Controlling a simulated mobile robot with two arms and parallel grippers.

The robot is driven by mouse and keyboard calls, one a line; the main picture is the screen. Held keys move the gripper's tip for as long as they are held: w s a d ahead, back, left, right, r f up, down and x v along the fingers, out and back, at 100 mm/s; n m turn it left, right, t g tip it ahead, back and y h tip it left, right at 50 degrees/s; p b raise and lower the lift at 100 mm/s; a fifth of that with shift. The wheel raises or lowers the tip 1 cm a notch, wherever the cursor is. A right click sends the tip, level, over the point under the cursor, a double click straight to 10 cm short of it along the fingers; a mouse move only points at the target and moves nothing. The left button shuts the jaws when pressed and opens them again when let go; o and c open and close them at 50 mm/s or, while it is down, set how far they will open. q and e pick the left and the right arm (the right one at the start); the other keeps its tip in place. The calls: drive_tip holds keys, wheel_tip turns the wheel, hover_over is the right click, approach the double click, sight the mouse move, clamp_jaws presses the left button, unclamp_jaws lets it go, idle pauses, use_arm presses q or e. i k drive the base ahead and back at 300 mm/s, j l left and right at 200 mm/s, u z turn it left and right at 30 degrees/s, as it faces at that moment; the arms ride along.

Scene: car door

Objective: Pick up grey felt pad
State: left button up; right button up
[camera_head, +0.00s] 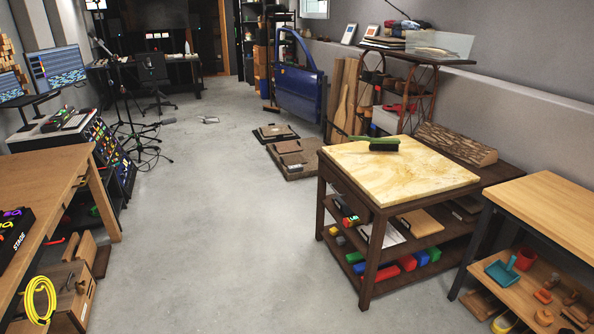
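I cannot make out the grey felt pad for certain in the head view. Flat sheets, some dark (383,43), lie stacked on top of the rack at the back right, beside a tilted clear pane (440,43). They are too small to tell whether one is felt. Neither of my grippers shows in this view.
A wooden table (390,170) with a green-handled brush (372,142) stands right of centre. A workbench (45,190) is at left, another (555,210) at right. A blue car door (300,80) stands at the back, with mats (300,165) before it. The middle floor is clear.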

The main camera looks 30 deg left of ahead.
sight(296, 168)
drive_tip(key=i+j+u, duration=0.3)
drive_tip(key=i+j, duration=0.2)
drive_tip(key=i+j+u, duration=0.35)
drive_tip(key=i, duration=0.25)
drive_tip(key=i+j+u, duration=0.15)
drive_tip(key=i+u, duration=0.15)
drive_tip(key=i, duration=0.3)
drive_tip(key=i+u, duration=0.3)
drive_tip(key=i, duration=2.65)
drive_tip(key=i+j+z, duration=0.1)
drive_tip(key=i+z, duration=0.25)
drive_tip(key=i+j+z, duration=0.3)
drive_tip(key=i, duration=0.25)
drive_tip(key=i+j+z, duration=0.35)
drive_tip(key=i+l, duration=0.05)
drive_tip(key=i, duration=0.05)
